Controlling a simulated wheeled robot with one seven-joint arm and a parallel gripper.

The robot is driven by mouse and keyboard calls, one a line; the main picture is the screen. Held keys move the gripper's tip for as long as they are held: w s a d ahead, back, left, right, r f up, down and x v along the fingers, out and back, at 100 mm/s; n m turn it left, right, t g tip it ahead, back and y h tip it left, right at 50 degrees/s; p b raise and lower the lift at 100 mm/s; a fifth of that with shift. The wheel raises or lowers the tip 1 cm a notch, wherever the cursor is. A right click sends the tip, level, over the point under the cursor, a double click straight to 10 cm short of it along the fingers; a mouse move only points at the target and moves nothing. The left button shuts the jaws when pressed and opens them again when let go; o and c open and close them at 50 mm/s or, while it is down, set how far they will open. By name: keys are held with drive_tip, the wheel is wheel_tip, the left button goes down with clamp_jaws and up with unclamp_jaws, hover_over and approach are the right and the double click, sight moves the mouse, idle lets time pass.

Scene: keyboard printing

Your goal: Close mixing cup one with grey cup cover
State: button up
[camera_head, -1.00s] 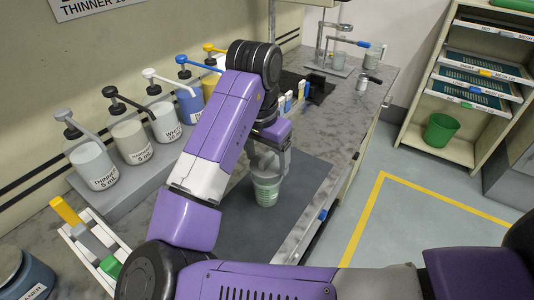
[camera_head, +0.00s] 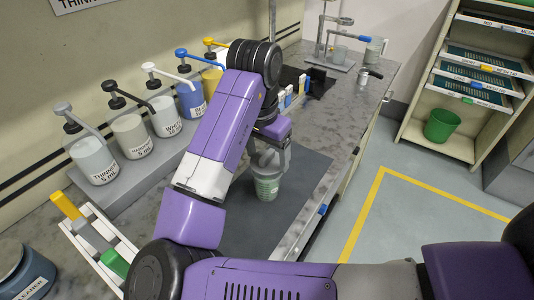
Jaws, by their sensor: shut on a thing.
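A pale mixing cup (camera_head: 267,188) with a green printed label stands upright on the dark mat, in the middle of the view. My gripper (camera_head: 270,158) points down at the top of this cup and is shut on the grey cup cover, at the cup's mouth. The fingers and my arm hide most of the cover, so I cannot tell whether it is seated on the rim.
Pump bottles, among them a thinner bottle (camera_head: 95,160), line a raised shelf along the wall. A rack (camera_head: 95,240) with coloured-handled tools is at lower left. A stand (camera_head: 335,55) and a metal cup (camera_head: 375,47) are at the far end. The dark mat (camera_head: 300,180) is clear around the cup.

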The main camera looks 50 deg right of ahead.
drive_tip(key=shift+f+p, duration=0.35)
idle(1.1)
drive_tip(key=shift+f, duration=0.15)
idle(0.3)
drive_tip(key=shift+f+b, duration=0.5)
drive_tip(key=shift+f, duration=0.15)
drive_tip(key=o, duration=1.3)
drive_tip(key=shift+o, duration=0.2)
wheel_tip(320, 180, up, 6)
drive_tip(key=p, duration=0.6)
drive_tip(key=shift+r, duration=0.2)
drive_tip(key=shift+f, duration=0.1)
wheel_tip(320, 180, up, 8)
drive_tip(key=a, duration=0.1)
drive_tip(key=shift+f, duration=0.15)
